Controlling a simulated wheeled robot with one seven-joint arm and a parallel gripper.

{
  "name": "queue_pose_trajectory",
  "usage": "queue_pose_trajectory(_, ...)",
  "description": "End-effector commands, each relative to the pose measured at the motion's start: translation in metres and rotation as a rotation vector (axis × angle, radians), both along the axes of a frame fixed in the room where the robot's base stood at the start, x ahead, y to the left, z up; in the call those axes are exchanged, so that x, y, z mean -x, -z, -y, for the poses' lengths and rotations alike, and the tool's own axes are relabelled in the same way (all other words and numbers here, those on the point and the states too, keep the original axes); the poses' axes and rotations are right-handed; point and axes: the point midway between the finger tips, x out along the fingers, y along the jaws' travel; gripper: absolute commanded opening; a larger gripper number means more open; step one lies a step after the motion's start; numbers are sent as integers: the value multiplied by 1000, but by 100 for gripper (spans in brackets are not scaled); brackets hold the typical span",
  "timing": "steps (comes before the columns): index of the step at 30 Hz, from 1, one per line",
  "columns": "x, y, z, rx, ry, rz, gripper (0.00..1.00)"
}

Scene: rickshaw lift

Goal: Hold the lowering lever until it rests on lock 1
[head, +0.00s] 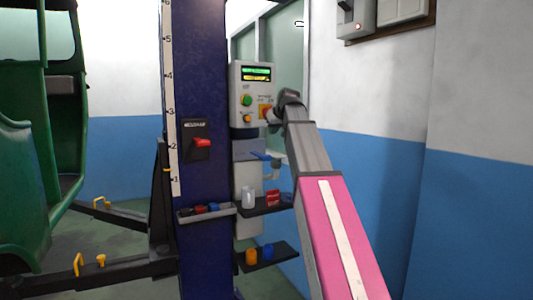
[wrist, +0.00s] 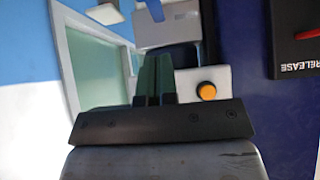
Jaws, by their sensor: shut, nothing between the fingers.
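My gripper (wrist: 154,75) shows in the wrist view with its two dark fingers shut together and empty. In the head view its dark end (head: 275,113) is at the lower right of the grey control box (head: 236,110), by a red switch on a yellow plate; contact cannot be told. A blue lever-like part (head: 260,156) sticks out below the box. It seems to show in the wrist view (wrist: 155,10), apart from the fingertips. A red lever (head: 202,142) sits on a black release panel (head: 195,152) on the column, also partly in the wrist view (wrist: 308,34). No lever is labelled as lowering.
The dark blue column (head: 205,60) carries a numbered scale (head: 168,70). Small shelves (head: 270,206) with cups and boxes stand below the control box. A green rickshaw (head: 25,160) and black lift arms (head: 110,268) are at the left. Blue and white walls close the right.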

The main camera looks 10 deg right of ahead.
Motion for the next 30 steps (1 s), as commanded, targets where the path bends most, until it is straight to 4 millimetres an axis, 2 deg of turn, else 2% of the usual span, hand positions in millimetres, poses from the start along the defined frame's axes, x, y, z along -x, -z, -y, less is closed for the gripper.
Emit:
queue_pose_trajectory(14,-3,1,-1,0,-1,2,0)
queue_pose_trajectory(20,-21,20,-7,1,-2,0,0)
queue_pose_trajectory(30,-65,65,-21,1,-1,0,0)
